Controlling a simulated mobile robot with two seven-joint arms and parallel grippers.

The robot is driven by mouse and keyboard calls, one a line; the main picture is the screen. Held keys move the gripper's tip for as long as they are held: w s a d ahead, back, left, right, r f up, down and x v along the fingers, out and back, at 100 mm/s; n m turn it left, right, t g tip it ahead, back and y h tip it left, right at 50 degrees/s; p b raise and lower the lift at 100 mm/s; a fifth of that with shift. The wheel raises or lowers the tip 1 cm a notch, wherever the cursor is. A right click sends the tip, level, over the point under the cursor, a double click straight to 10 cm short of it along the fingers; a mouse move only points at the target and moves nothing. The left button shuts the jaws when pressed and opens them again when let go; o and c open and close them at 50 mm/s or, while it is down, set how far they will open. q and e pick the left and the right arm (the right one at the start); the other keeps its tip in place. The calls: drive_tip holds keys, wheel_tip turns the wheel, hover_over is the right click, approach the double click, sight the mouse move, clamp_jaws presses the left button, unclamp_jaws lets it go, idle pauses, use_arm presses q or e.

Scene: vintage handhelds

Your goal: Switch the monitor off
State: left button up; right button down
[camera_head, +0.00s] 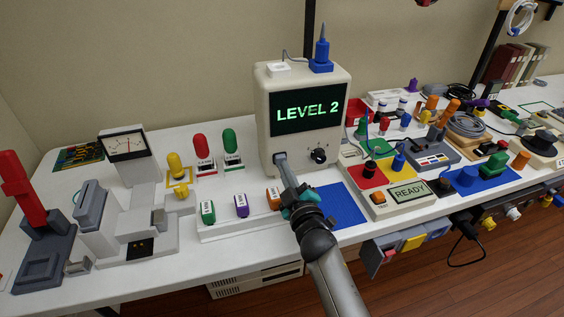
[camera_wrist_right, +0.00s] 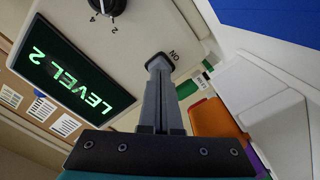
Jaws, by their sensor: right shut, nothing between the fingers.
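The monitor (camera_head: 262,110) is a cream box on the white table, its dark screen (camera_head: 308,110) lit with green "LEVEL 2". The screen and text also show in the wrist view (camera_wrist_right: 70,75). A dark knob (camera_head: 318,156) sits on the lower right of its front. My right gripper (camera_head: 280,158) is shut and empty, its fingertips at the lower left of the monitor's front. In the wrist view the fingertips (camera_wrist_right: 158,62) are against or very close to a dark part beside an "ON" label (camera_wrist_right: 174,55). The fingers mostly hide that part. My left gripper is out of view.
A white rack with green (camera_head: 208,212), purple (camera_head: 241,205) and orange (camera_head: 273,198) pieces stands just left of my right gripper. A blue mat (camera_head: 345,208) lies to its right, near a "READY" box (camera_head: 408,193).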

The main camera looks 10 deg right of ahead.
drive_tip(key=shift+w, duration=0.6)
idle(0.7)
drive_tip(key=shift+s+p, duration=0.65)
drive_tip(key=shift+s, duration=1.4)
drive_tip(key=shift+s+d+p, duration=0.1)
drive_tip(key=shift+s+p, duration=0.2)
drive_tip(key=shift+s, duration=0.65)
